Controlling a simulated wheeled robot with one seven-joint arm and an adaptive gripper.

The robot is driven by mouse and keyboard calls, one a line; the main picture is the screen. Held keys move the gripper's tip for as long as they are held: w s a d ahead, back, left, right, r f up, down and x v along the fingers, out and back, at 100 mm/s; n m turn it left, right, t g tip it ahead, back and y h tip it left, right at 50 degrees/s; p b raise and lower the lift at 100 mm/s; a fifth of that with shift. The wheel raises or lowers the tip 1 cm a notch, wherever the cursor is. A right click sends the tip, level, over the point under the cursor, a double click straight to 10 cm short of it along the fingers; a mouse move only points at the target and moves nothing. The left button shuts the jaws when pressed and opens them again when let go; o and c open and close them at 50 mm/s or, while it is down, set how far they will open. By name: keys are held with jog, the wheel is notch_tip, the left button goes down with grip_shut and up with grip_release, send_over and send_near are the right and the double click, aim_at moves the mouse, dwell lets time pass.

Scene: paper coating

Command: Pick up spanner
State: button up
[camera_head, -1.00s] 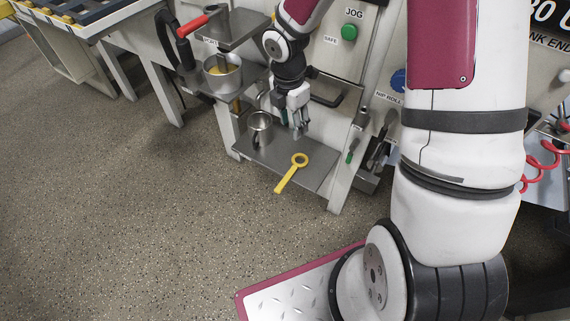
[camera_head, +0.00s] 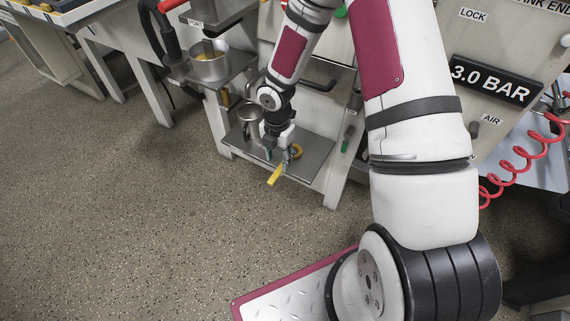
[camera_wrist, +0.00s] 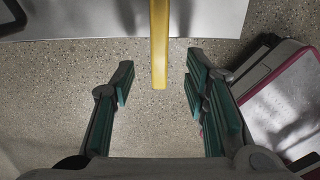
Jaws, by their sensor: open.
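The yellow spanner (camera_head: 274,176) lies on the low grey metal shelf (camera_head: 312,160), with its handle sticking out past the front edge. Its ring end shows just right of my gripper in the head view. In the wrist view the spanner handle (camera_wrist: 159,45) comes down from the top centre and ends over the floor. My gripper (camera_head: 279,157) is over the spanner at the shelf's front part. In the wrist view my gripper (camera_wrist: 158,88) is open, one finger on each side of the handle's line, touching nothing that I can see.
A metal mug (camera_head: 248,117) stands at the shelf's back left, close to my gripper. A pot (camera_head: 208,64) with yellow contents sits on a higher shelf at the left. A red coiled hose (camera_head: 515,165) hangs at the right. The floor (camera_head: 130,220) in front is clear.

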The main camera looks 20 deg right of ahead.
aim_at(279, 170)
notch_tip(279, 170, down, 5)
jog(key=shift+w+d+f+b, duration=0.1)
jog(key=shift+w+f+b, duration=0.05)
jog(key=shift+b, duration=1.1)
grip_shut()
